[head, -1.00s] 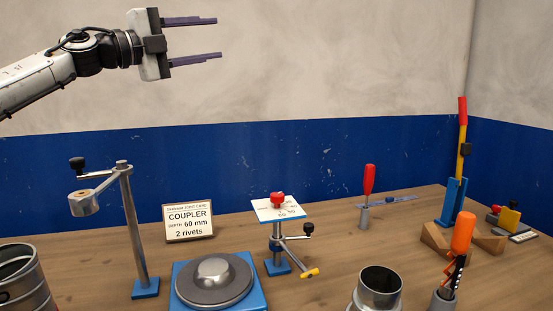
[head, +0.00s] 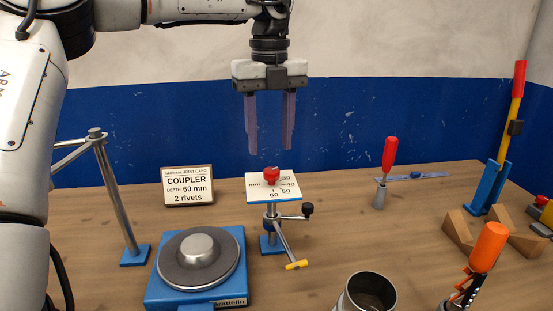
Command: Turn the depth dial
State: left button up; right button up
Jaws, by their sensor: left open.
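The depth dial (head: 259,188) is a white square plate with numbers from about 30 to 60 and "mm". It sits on a metal post with a blue base. A red knob (head: 271,175) stands on the plate. My left gripper (head: 269,152) points straight down above the knob, with its two purple fingers apart and empty. The fingertips are a little above the knob and appear not to touch it. A card (head: 187,186) behind reads "COUPLER, DEPTH 60 mm, 2 rivets". My right gripper is not in view.
A blue turntable (head: 196,261) stands in front left, and a metal post (head: 120,198) is left of it. A crank with a yellow end (head: 297,265) is below the dial. A metal duct (head: 368,292), a red-handled tool (head: 389,154) and an orange-handled tool (head: 488,246) stand right.

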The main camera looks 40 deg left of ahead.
aim_at(271, 170)
pick_arm(q)
notch_tip(271, 170, down, 4)
jog(key=shift+f, duration=0.2)
jog(key=shift+w+f, duration=0.1)
jog(key=shift+f, duration=0.6)
jog(key=c, duration=1.1)
jog(key=shift+o, duration=0.2)
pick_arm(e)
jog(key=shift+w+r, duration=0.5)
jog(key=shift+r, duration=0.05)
